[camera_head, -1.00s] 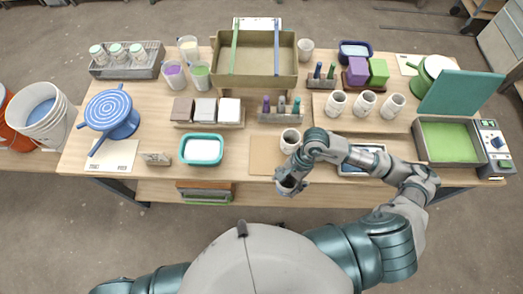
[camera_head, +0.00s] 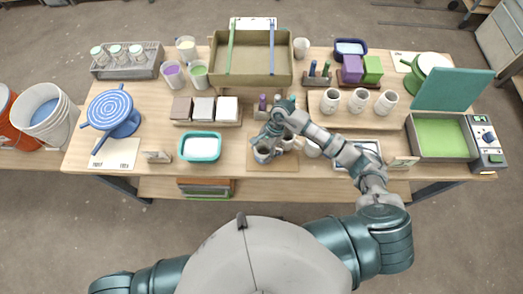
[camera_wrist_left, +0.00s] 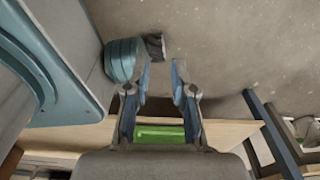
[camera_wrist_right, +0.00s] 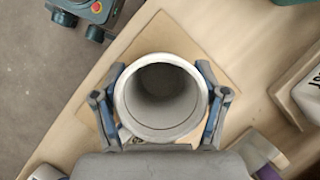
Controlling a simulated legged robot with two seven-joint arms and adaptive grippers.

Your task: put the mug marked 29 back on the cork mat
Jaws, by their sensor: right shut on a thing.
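The cork mat (camera_head: 287,166) lies near the front edge of the table; it also shows in the right wrist view (camera_wrist_right: 222,62). My right gripper (camera_head: 266,141) is shut on a whitish mug (camera_head: 262,155) over the mat's left part. In the right wrist view my right gripper (camera_wrist_right: 161,108) has a finger on each side of the mug (camera_wrist_right: 160,133), which looks upright with its empty inside showing. I cannot tell whether its base touches the mat. No 29 is readable. My left gripper (camera_wrist_left: 163,88) is open and empty, away from the mat.
Another mug (camera_head: 287,142) stands close to the right of the held one, partly hidden by my arm. Several speckled mugs (camera_head: 359,100) stand on a board behind. A teal tub (camera_head: 201,147) is left of the mat. A tool block (camera_head: 260,114) stands behind it.

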